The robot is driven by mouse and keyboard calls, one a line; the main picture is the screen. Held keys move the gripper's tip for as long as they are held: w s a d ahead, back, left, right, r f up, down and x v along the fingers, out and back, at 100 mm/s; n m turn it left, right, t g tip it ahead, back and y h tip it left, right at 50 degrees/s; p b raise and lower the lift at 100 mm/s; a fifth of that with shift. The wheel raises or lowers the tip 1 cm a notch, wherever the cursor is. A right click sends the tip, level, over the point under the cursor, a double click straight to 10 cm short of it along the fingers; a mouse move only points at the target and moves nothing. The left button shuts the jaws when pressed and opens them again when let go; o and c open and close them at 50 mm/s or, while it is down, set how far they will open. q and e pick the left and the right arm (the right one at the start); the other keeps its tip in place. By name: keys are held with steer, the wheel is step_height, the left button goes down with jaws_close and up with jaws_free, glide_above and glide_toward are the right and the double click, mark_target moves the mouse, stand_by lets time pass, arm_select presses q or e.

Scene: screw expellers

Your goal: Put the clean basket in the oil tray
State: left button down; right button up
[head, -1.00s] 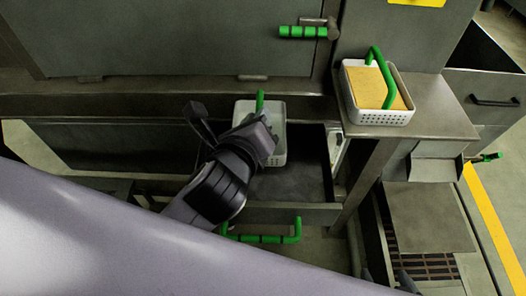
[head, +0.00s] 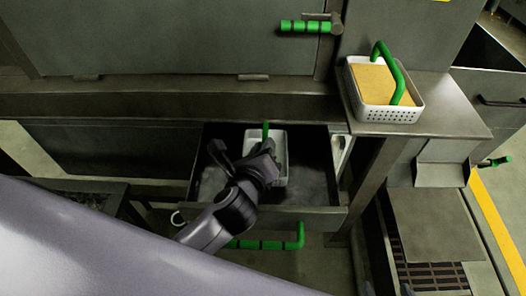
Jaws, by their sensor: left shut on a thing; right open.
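The clean basket (head: 281,153) is white and looks empty, with a green handle (head: 265,133). It is within the outline of the open oil tray (head: 314,217), a grey metal drawer under the machine. My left gripper (head: 245,152) is shut on the basket at its left side, by the green handle. The gripper hides the basket's left part and the exact grip. I cannot tell whether the basket touches the tray floor. My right gripper is not in view.
A second white basket (head: 400,113) with a yellow block in it and a green handle stands on the ledge (head: 455,112) at the right. The tray's green front handle (head: 300,236) faces me. The tray floor right of the basket is clear.

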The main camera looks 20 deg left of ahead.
arm_select(q)
steer(key=shift+s+f, duration=0.1)
steer(key=shift+f, duration=0.45)
steer(key=shift+f, duration=0.35)
steer(key=shift+f, duration=0.1)
steer(key=c, duration=1.1)
jaws_free()
steer(key=shift+o, duration=0.2)
